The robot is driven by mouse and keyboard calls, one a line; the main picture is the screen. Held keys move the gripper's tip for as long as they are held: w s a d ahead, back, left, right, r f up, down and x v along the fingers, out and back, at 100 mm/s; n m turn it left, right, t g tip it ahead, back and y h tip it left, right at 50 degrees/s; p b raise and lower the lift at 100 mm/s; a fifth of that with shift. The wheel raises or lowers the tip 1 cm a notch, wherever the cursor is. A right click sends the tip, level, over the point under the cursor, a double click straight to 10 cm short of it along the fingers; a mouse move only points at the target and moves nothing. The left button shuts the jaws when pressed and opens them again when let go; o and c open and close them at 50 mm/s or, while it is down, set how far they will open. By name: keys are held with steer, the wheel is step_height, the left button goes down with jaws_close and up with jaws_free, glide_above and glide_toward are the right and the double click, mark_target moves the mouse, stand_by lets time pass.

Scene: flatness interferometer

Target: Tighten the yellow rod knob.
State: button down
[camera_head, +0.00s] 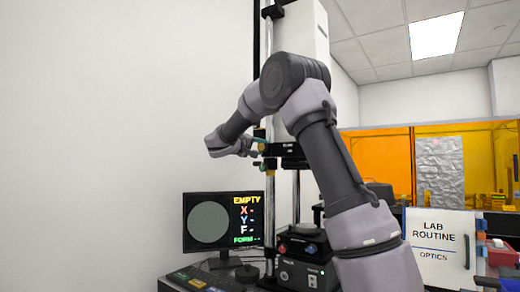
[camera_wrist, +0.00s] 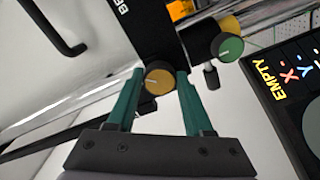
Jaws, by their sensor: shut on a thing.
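The yellow rod knob (camera_wrist: 158,82) sits between the teal fingers of my gripper (camera_wrist: 160,74) in the wrist view. The fingers are shut on its sides, and its round face with a short pale mark points towards the camera. In the head view my gripper (camera_head: 258,145) is beside the dark bracket (camera_head: 284,150) on the upright rod. The knob is too small there to make out clearly against the fingers.
Another yellow knob (camera_wrist: 230,24) and a green knob (camera_wrist: 228,47) are close by on the right. A monitor (camera_head: 222,222) reading EMPTY stands below my arm. A control box (camera_head: 303,262) with knobs is at the instrument's foot. The white wall at left is clear.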

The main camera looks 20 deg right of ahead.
steer(key=n, duration=0.3)
steer(key=shift+n, duration=2.3)
steer(key=shift+c, duration=1.5)
jaws_free()
steer(key=shift+r, duration=0.1)
steer(key=v, duration=1.1)
